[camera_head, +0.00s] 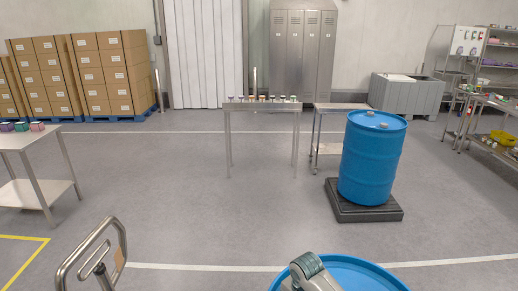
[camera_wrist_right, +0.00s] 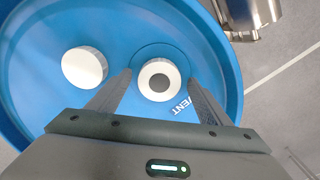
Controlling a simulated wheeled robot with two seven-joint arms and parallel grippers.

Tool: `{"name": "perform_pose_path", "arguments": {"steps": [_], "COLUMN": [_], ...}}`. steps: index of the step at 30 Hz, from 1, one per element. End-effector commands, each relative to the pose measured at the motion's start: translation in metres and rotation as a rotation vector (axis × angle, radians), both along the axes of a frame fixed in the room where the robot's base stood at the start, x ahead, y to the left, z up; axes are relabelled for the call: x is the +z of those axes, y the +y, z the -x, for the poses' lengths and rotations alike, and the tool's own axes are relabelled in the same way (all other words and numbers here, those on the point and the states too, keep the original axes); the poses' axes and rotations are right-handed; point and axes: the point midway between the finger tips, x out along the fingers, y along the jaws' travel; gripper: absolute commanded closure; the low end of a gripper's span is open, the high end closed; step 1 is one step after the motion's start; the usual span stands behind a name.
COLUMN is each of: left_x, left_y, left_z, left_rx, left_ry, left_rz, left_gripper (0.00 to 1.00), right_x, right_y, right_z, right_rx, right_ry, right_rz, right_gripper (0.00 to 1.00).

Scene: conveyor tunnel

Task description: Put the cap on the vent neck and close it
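The blue drum's lid (camera_wrist_right: 115,25) fills much of the right wrist view, and the same drum (camera_head: 352,268) shows in part at the bottom of the head view. On the lid, a white ring with a dark round centre (camera_wrist_right: 159,80), apparently the vent neck, sits beside the printed word VENT. A plain white round cap (camera_wrist_right: 83,67) sits on the lid to its left. My right gripper (camera_wrist_right: 160,77) is open, its fingers on either side of the ring with small gaps. I cannot tell its height above the lid. My left gripper is not in view.
A metal part (camera_wrist_right: 250,14) stands at the drum's edge. A metal handle (camera_head: 95,255) rises at the lower left. Another blue drum (camera_head: 371,160) stands on a black pallet (camera_head: 365,211). A narrow table (camera_head: 262,107) with small items stands at the back. The middle floor is clear.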

Motion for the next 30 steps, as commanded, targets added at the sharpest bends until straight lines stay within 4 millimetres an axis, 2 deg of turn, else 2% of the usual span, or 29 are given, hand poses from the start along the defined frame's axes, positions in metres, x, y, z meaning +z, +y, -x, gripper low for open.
{"name": "perform_pose_path", "arguments": {"steps": [8, 14, 22, 26, 27, 30], "left_x": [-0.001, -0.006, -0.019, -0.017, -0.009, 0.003], "left_y": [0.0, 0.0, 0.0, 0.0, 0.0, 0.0], "left_z": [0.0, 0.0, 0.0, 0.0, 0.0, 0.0], "left_rx": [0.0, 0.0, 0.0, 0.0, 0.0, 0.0], "left_ry": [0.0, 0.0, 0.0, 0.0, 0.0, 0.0], "left_rz": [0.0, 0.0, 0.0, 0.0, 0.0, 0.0], "left_gripper": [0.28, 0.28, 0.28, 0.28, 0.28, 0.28], "right_x": [0.001, 0.015, 0.059, 0.089, 0.102, 0.123], "right_y": [0.0, 0.0, 0.001, 0.0, -0.002, -0.002], "right_z": [0.0, 0.0, -0.001, -0.001, -0.002, -0.001], "right_rx": [0.001, 0.001, 0.001, 0.002, 0.002, 0.002], "right_ry": [0.001, -0.001, -0.004, -0.004, -0.005, -0.005], "right_rz": [0.001, -0.001, -0.003, -0.001, 0.004, 0.005], "right_gripper": [0.28, 0.28, 0.28, 0.28, 0.28, 0.28]}}
